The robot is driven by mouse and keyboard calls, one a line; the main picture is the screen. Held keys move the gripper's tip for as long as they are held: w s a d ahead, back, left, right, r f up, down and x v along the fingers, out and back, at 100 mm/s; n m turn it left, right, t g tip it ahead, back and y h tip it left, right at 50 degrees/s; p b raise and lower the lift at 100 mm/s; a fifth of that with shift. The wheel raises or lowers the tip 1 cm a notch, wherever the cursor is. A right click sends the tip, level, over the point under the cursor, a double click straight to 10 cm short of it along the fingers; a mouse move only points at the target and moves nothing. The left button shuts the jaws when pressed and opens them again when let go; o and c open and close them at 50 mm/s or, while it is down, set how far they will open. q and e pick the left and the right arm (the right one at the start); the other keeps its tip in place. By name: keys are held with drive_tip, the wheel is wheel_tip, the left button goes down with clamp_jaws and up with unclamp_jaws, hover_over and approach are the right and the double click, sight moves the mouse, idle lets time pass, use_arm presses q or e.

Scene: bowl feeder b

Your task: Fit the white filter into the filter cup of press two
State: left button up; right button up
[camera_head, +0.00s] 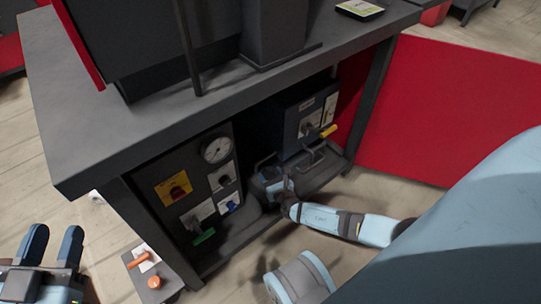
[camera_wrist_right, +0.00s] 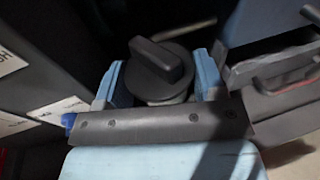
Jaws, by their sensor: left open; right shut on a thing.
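My right gripper (camera_head: 275,184) reaches into the lower bay of the dark bench. In the right wrist view its pale blue fingers (camera_wrist_right: 161,80) are shut on a dark round knob-like piece (camera_wrist_right: 158,68) with a raised bar across its top. The left gripper (camera_head: 53,246) is open and empty at the lower left, apart from the bench. I cannot make out the white filter, the filter cup or a label naming press two. A small white thing (camera_head: 96,196) beside the bench leg is too small to identify.
A panel with a gauge (camera_head: 215,150), red knob and green handle (camera_head: 204,236) stands left in the bay. A dark blue box with a yellow handle (camera_head: 328,131) stands right. A low stand (camera_head: 165,289) with orange pieces is at lower left. A red panel (camera_head: 450,110) is right.

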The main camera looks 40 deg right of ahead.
drive_tip(key=shift+r+p, duration=0.65)
drive_tip(key=shift+r, duration=0.35)
drive_tip(key=shift+b, duration=0.55)
idle(0.9)
drive_tip(key=shift+f, duration=0.15)
drive_tip(key=shift+f, duration=0.35)
drive_tip(key=shift+f, duration=0.3)
drive_tip(key=shift+f+b, duration=0.4)
drive_tip(key=shift+b, duration=0.05)
